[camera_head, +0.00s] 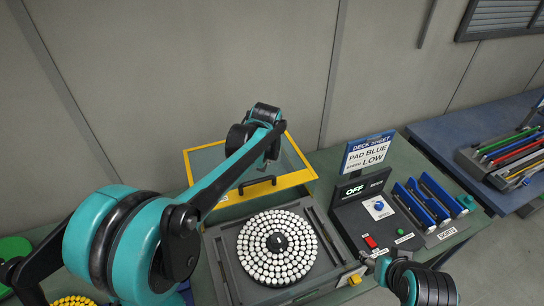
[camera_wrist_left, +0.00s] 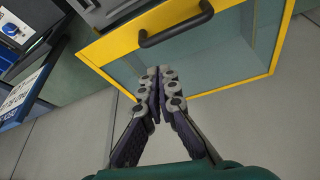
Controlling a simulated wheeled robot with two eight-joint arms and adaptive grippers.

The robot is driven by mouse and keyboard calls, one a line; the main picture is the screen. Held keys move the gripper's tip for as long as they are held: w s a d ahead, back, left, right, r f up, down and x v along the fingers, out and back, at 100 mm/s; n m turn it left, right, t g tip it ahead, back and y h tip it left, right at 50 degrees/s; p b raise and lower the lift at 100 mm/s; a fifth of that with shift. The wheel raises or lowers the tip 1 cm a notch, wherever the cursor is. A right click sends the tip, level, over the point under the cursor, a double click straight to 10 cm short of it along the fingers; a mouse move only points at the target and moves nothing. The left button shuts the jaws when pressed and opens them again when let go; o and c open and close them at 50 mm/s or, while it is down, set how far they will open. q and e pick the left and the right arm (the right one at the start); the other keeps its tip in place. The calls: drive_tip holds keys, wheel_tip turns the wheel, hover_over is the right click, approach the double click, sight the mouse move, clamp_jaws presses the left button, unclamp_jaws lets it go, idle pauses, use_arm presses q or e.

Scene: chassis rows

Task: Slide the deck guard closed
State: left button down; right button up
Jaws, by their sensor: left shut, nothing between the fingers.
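The deck guard (camera_head: 228,195) is a clear panel in a yellow frame with a black handle (camera_head: 257,186) on its front bar. It stands at the back of the grey deck (camera_head: 228,243), leaving the round white-dotted platen (camera_head: 277,247) uncovered. In the left wrist view the guard's yellow frame (camera_wrist_left: 108,44) and handle (camera_wrist_left: 176,27) show above my left gripper (camera_wrist_left: 158,72). Its fingertips are together and empty, over the clear panel on the far side of the handle. In the head view this gripper (camera_head: 271,157) is partly hidden by my arm. Whether it touches the guard is unclear.
A control box (camera_head: 372,220) reading OFF stands right of the deck, with a red switch and blue knob. A sign (camera_head: 367,153) reads "PAD BLUE, SPEED LOW". Blue racks (camera_head: 430,203) lie further right. My right arm is at the lower right, near a yellow block (camera_head: 352,277).

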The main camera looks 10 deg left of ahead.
use_arm(q)
drive_tip(key=w+n+p, duration=0.1)
drive_tip(key=w+p, duration=0.2)
drive_tip(key=w, duration=0.3)
drive_tip(key=shift+g, duration=0.3)
drive_tip(key=x, duration=1)
drive_tip(key=shift+w+d+f, duration=0.1)
drive_tip(key=shift+w+f, duration=0.1)
drive_tip(key=shift+f, duration=0.15)
drive_tip(key=s, duration=0.1)
drive_tip(key=s+d, duration=0.1)
drive_tip(key=s, duration=0.1)
drive_tip(key=shift+d+f+p, duration=0.2)
drive_tip(key=shift+p, duration=0.1)
drive_tip(key=shift+s+d, duration=0.2)
drive_tip(key=shift+s, duration=0.2)
use_arm(e)
wheel_tip(320, 180, up, 5)
drive_tip(key=shift+r, duration=0.1)
use_arm(q)
drive_tip(key=shift+w+f, duration=0.1)
